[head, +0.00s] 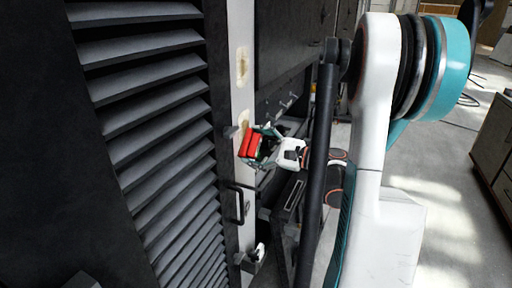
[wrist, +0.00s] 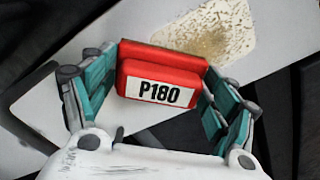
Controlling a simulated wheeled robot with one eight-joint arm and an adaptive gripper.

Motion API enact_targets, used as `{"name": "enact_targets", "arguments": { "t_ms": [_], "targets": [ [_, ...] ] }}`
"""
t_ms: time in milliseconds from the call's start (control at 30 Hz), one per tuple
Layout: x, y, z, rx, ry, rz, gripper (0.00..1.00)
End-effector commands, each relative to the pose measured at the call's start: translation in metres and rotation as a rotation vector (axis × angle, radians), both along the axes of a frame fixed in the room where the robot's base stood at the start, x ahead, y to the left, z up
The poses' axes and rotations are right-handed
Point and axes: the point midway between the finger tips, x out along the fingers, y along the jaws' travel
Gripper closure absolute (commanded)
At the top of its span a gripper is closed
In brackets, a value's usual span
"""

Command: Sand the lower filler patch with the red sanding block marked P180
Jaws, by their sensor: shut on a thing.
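My gripper (head: 262,143) is shut on the red sanding block (head: 250,143). In the wrist view the block (wrist: 162,78) sits between the two teal-padded fingers, with its P180 label facing the camera. The lower filler patch (head: 243,124) is a beige area on the white post, partly hidden behind the block. It shows in the wrist view (wrist: 208,30) as a cream patch with a worn brown speckled area, just beyond the block's far edge. I cannot tell whether the block touches it. The upper filler patch (head: 242,66) is higher on the same post.
A black louvred panel (head: 150,110) stands left of the white post (head: 241,20). A dark handle (head: 240,205) sticks out below the block. Dark panels with hooks (head: 287,104) lie behind my gripper. Open floor (head: 455,180) shows at the right, beside drawers (head: 494,135).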

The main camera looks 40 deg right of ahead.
Motion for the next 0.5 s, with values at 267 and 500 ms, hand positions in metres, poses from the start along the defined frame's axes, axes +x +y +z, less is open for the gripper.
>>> {"name": "enact_targets", "arguments": {
  "t_ms": [267, 500],
  "targets": [
    [-0.001, 0.0, 0.02, 0.0, -0.001, -0.001, 0.4],
    [-0.002, -0.001, 0.037, 0.0, -0.001, -0.001, 0.4]
  ]
}}
